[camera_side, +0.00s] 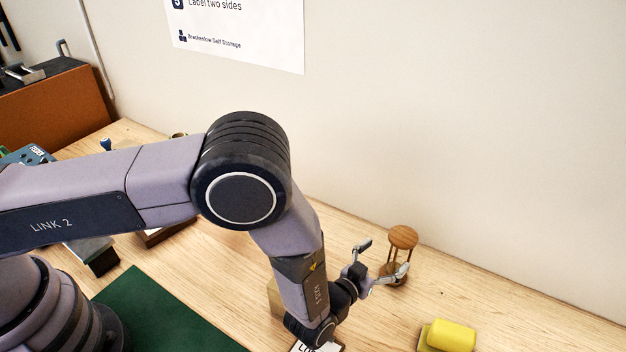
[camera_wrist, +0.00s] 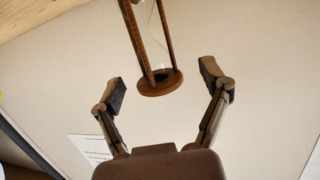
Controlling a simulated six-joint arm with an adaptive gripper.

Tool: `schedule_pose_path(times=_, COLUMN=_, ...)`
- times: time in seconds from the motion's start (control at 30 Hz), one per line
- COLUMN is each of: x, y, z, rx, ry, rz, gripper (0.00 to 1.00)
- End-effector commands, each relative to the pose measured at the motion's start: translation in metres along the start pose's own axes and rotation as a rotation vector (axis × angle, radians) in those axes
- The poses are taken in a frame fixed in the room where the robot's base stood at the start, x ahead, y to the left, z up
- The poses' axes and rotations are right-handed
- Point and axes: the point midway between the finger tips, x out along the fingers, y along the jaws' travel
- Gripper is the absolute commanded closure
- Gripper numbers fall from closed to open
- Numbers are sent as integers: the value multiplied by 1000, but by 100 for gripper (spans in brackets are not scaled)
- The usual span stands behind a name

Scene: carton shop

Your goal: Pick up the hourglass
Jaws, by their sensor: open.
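The hourglass (camera_side: 403,238) stands upright on the wooden table near the wall in the side view, with round wooden ends and thin posts. My gripper (camera_side: 384,262) is beside it, on its left and near side, and partly overlaps its lower half. In the wrist view the hourglass (camera_wrist: 160,83) hangs into the picture from the top, showing one wooden end, posts and clear glass with dark sand. My gripper (camera_wrist: 165,85) is open, its two fingers spread wide with the hourglass end appearing in the gap between them. I cannot tell whether any finger touches it.
A yellow object (camera_side: 450,336) lies on the table to the right of my gripper. A green mat (camera_side: 160,315) covers the table at the left front. The wall (camera_side: 480,140) rises close behind the hourglass. The table right of the hourglass is clear.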

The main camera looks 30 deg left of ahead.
Motion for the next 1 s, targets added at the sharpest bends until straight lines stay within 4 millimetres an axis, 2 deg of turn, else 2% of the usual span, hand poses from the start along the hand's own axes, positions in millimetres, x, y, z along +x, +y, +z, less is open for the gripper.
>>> schedule_pose_path(times=0.2, x=34, y=6, z=-1, rx=-3, ry=1, rz=-2, gripper=24)
schedule_pose_path(times=0.3, x=44, y=5, z=-1, rx=-1, ry=1, rz=-1, gripper=24)
schedule_pose_path(times=0.57, x=46, y=6, z=-1, rx=-1, ry=-1, rz=1, gripper=24)
schedule_pose_path(times=1.0, x=46, y=6, z=-2, rx=-1, ry=-1, rz=0, gripper=81)
